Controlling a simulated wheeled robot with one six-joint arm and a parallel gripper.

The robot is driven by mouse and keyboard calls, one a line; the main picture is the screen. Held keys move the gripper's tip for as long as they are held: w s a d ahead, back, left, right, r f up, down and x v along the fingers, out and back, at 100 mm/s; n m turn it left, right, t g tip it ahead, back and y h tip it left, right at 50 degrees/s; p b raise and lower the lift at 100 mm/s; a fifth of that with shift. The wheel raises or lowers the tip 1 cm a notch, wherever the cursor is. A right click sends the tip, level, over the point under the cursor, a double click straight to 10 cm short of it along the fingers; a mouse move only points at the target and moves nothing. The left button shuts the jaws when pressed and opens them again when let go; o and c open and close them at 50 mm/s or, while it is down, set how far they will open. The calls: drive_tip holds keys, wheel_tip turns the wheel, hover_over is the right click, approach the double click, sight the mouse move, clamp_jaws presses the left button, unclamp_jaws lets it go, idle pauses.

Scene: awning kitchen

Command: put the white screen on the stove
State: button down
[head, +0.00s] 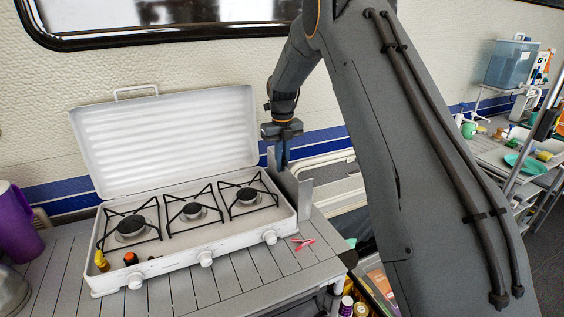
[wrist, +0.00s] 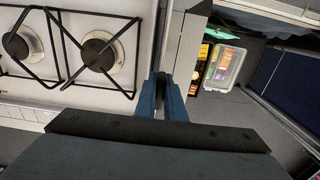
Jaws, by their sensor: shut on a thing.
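The white screen (head: 291,190) is a pale thin upright panel, greyish in shade, at the right end of the stove. My gripper (head: 281,162) comes down from above with its blue fingers shut on the screen's upper part. In the wrist view my fingers (wrist: 168,84) close on the screen (wrist: 172,45), seen nearly edge-on beside the stove. The white stove (head: 180,262) stands on the slatted table with its ridged lid raised and black grates over its burners. The screen's lower edge is partly hidden, so I cannot tell whether it touches the table.
A purple jug (head: 18,222) stands left of the stove. A small yellow bottle (head: 102,261) and an orange-topped item (head: 131,259) are at its front left. Red pegs (head: 304,243) lie on the table (head: 235,283) at the right. The raised lid (head: 165,140) stands behind the burners.

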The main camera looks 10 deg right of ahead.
drive_tip(key=shift+f, duration=0.2)
drive_tip(key=c, duration=1.8)
unclamp_jaws()
drive_tip(key=shift+c, duration=0.2)
